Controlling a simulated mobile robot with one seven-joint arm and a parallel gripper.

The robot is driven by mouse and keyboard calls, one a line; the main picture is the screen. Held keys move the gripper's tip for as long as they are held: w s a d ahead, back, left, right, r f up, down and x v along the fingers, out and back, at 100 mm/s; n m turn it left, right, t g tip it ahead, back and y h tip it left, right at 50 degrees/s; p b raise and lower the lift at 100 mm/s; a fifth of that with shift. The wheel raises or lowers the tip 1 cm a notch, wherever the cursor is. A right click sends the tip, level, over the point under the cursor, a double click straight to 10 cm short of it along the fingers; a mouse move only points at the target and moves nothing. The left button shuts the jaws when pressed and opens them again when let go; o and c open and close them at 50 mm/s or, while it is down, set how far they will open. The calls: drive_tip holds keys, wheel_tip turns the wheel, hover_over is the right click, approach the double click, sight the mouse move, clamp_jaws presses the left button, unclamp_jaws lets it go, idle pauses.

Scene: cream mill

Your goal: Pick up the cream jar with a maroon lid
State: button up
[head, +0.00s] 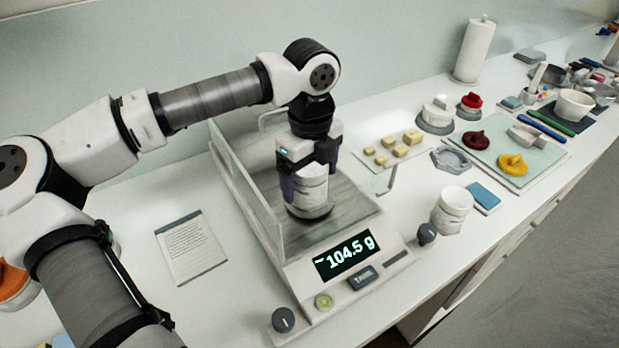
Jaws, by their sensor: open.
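A pale cream jar (311,192) stands upright on the pan of the scale (352,205). My gripper (308,172) is directly above it, pointing down, with its dark fingers on either side of the jar's upper part. The gripper is open; I cannot tell whether the fingers touch the jar. The jar's top is hidden by the gripper, so its lid colour does not show. A second pale jar (452,211) with a whitish top stands on the bench to the right of the scale. I see no jar whose maroon lid is clearly visible.
Yellowish blocks (395,150) lie behind right.

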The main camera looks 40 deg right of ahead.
drive_tip(key=shift+f, duration=0.5)
drive_tip(key=c, duration=1.2)
